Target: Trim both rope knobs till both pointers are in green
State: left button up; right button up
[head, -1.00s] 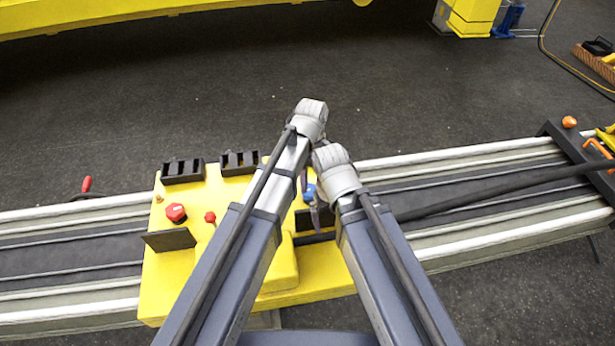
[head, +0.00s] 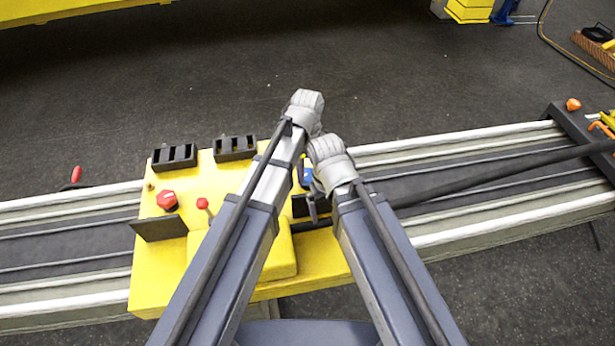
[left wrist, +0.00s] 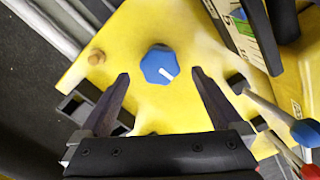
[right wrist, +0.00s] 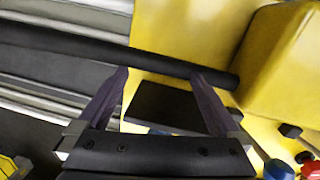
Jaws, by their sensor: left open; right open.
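A blue knob (left wrist: 160,65) with a white mark sits on the yellow carriage (left wrist: 205,45) in the left wrist view. My left gripper (left wrist: 160,77) is open, with its fingers apart on either side below the knob, not closed on it. A blue part also shows beside the grippers in the head view (head: 307,176). A gauge with a green patch (left wrist: 240,18) is partly in view; its pointer is not readable. My right gripper (right wrist: 160,78) is open above a dark plate (right wrist: 165,105), near a black bar (right wrist: 150,61).
Red knobs (head: 166,200) and black slotted blocks (head: 174,155) stand on the carriage's left part. Blue (left wrist: 305,131) and red (left wrist: 311,171) handles lie close to the left gripper's right. A long dark pole (head: 500,175) runs along the rail to the right.

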aim_at(307, 174)
pick_arm(q)
jog(key=shift+f+b, duration=1.05)
jog(key=shift+f, duration=0.55)
pick_arm(e)
jog(key=shift+f, duration=1.6)
pick_arm(q)
jog(key=shift+c, duration=0.2)
jog(key=c, duration=1.3)
